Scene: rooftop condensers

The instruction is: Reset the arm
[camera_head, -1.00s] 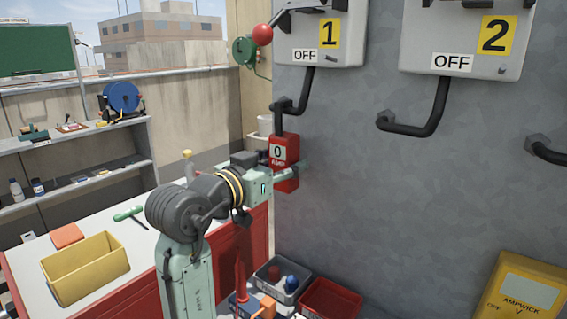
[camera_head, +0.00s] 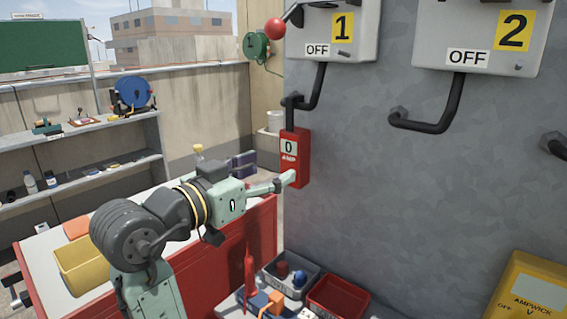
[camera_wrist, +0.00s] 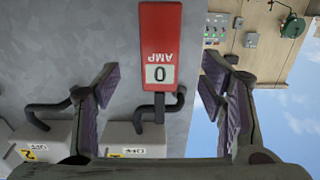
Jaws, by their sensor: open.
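My gripper (camera_head: 280,184) is open at the left of the red clamp meter (camera_head: 294,170), its fingertips beside or in front of the meter's lower left edge. The meter's display reads 0 with AMP below it. It hangs upright at the lower end of the black conduit (camera_head: 314,90) under box 1. In the upside-down wrist view the meter (camera_wrist: 161,40) shows between the two spread fingers, with a visible gap on both sides. Nothing is held. Whether the meter's jaws are closed around the conduit cannot be told.
Grey switch boxes 1 (camera_head: 330,35) and 2 (camera_head: 485,35), both labelled OFF, are on the grey wall. Below are a grey bin (camera_head: 268,283), a red bin (camera_head: 338,300) and a yellow AMPWICK box (camera_head: 530,295). A red workbench (camera_head: 245,235) and grey shelves (camera_head: 85,170) stand left.

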